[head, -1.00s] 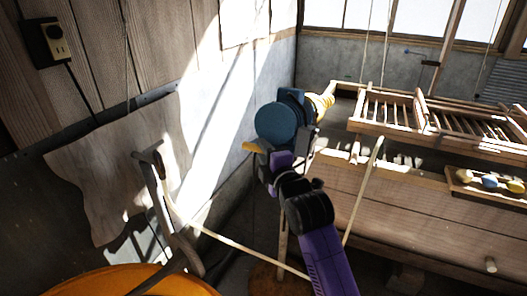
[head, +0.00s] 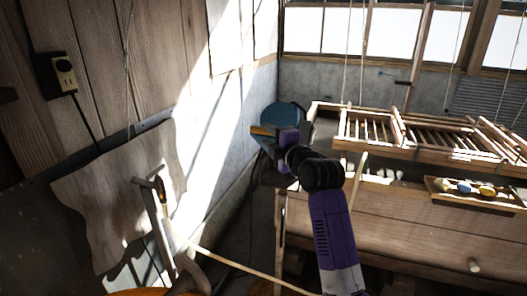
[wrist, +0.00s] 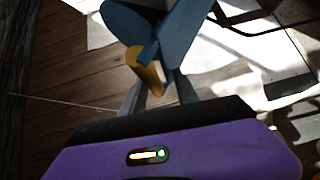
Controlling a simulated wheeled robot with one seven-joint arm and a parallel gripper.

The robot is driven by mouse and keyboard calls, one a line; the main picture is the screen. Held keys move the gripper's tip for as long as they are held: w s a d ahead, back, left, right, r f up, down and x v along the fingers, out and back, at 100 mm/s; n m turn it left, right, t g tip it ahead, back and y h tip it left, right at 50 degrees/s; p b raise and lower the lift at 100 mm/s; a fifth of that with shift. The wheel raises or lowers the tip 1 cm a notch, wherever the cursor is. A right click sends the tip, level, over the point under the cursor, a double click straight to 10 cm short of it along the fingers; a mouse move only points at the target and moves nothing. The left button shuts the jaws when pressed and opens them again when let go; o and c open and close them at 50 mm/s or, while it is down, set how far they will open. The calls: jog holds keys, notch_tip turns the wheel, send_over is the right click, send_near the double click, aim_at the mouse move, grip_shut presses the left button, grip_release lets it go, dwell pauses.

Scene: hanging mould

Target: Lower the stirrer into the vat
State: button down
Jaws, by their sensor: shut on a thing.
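My gripper (head: 272,148) is shut on the stirrer, which has a blue, broad, rounded head (head: 287,114) and a yellow-orange part (head: 262,131). The stirrer is held in the air, left of the wooden bench. In the wrist view, its blue body (wrist: 165,28) and yellow part (wrist: 143,66) show at my fingers; the fingertips are partly hidden behind it. A large wooden box-like bench (head: 385,226), possibly the vat, stands on the right. Its inside is mostly hidden by slats, and I see no liquid.
A slatted wooden frame (head: 372,112) hangs on cords above the bench. A tray (head: 450,196) with several small rounded things sits at its front. Wooden stands (head: 155,225) and a pale pole (head: 245,268) are at lower left. An orange edge (head: 135,291) shows at the bottom.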

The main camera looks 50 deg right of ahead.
jog(key=shift+d+r, duration=0.4)
jog(key=shift+r, duration=0.35)
jog(key=shift+d+r, duration=0.25)
jog(key=shift+s+d, duration=0.1)
jog(key=c, duration=1.3)
grip_release()
jog(key=shift+d, duration=0.25)
jog(key=a+b+v, duration=0.1)
jog(key=b+v, duration=0.1)
jog(key=v, duration=0.5)
jog(key=shift+a+f, duration=0.15)
jog(key=shift+f, duration=0.35)
